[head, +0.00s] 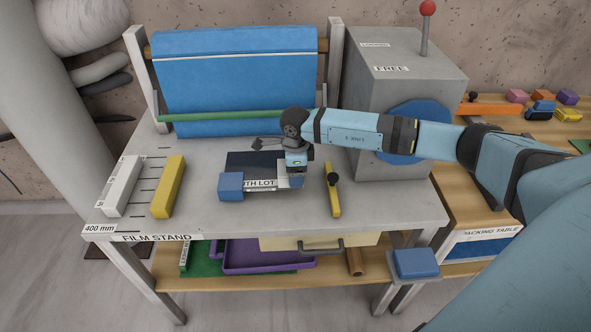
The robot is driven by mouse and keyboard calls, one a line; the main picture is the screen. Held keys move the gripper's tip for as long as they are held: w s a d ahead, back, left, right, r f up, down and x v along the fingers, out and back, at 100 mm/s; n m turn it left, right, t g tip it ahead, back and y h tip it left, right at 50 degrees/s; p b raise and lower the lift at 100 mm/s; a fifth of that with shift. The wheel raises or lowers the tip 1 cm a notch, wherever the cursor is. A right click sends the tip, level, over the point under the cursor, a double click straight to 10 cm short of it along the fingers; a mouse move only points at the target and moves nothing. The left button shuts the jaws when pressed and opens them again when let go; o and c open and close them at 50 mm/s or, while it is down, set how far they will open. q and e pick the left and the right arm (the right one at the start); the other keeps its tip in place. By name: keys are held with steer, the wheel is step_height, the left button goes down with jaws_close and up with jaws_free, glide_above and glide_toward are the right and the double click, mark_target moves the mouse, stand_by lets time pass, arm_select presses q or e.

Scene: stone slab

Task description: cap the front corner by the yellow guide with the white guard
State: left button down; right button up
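A dark slab (245,162) lies on the film stand, with a label ending in "TH LOT" along its front. A blue block (231,186) sits at its front left corner. My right gripper (294,172) points down over the slab's right side. A pale grey-white piece (290,181) shows under it at the front right corner; I cannot tell whether the fingers hold it or whether it is the white guard. A yellow bar with a black knob (334,197) lies just right of that corner. A yellow block (168,187) and a long white block (121,188) lie at the left. My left gripper is out of view.
A blue roll (235,75) and green bar (215,116) stand behind the slab. Another blue block (415,263) sits on a low stand. A purple tray (265,255) is on the lower shelf. The stand's front strip is clear.

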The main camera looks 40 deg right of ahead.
steer(key=shift+f+b, duration=0.45)
steer(key=shift+f, duration=0.25)
